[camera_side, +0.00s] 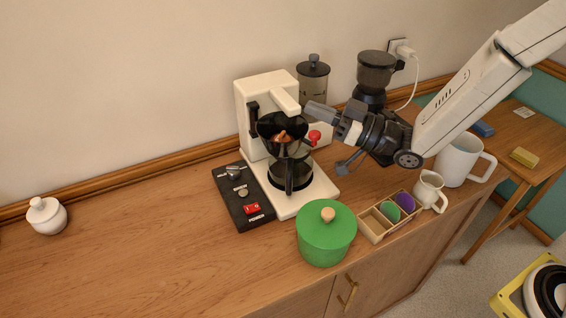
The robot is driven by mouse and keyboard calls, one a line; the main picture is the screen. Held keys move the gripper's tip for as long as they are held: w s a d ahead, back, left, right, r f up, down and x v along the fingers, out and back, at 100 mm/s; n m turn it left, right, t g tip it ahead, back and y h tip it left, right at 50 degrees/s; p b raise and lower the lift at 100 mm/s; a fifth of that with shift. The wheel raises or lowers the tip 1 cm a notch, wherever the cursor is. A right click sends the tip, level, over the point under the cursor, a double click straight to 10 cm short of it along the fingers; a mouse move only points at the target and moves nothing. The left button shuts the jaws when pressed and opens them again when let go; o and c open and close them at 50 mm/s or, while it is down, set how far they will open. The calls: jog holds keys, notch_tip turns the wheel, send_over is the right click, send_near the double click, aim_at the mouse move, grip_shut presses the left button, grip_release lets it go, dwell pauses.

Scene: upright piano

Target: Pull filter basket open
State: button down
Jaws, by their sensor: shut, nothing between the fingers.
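A white coffee maker (252,130) stands against the wall on the wooden cabinet top. Its dark filter basket (268,126) sits at the front above a black carafe (290,176), and something reddish-brown shows inside it. The basket appears swung out at least partly from the white body; I cannot tell how far. My gripper (309,108) is shut and empty, with its tip close to the right side of the basket, just under the white top arm (286,103). I cannot tell whether it touches the basket.
A black control box (241,198) lies left of the machine. A green pot (326,236) and a divided wooden box (388,216) stand in front and right. A french press (313,80) and grinder (374,78) stand behind. The left counter is mostly clear.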

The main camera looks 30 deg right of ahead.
jog(key=w+d+f+n+g+y, duration=0.1)
jog(key=d+f+n+g, duration=0.1)
jog(key=d+n+g, duration=0.8)
jog(key=d+g, duration=0.5)
jog(key=d, duration=0.2)
jog(key=shift+g, duration=0.4)
jog(key=shift+a, duration=0.1)
jog(key=x, duration=1.4)
jog(key=shift+r, duration=0.25)
jog(key=shift+a, duration=0.1)
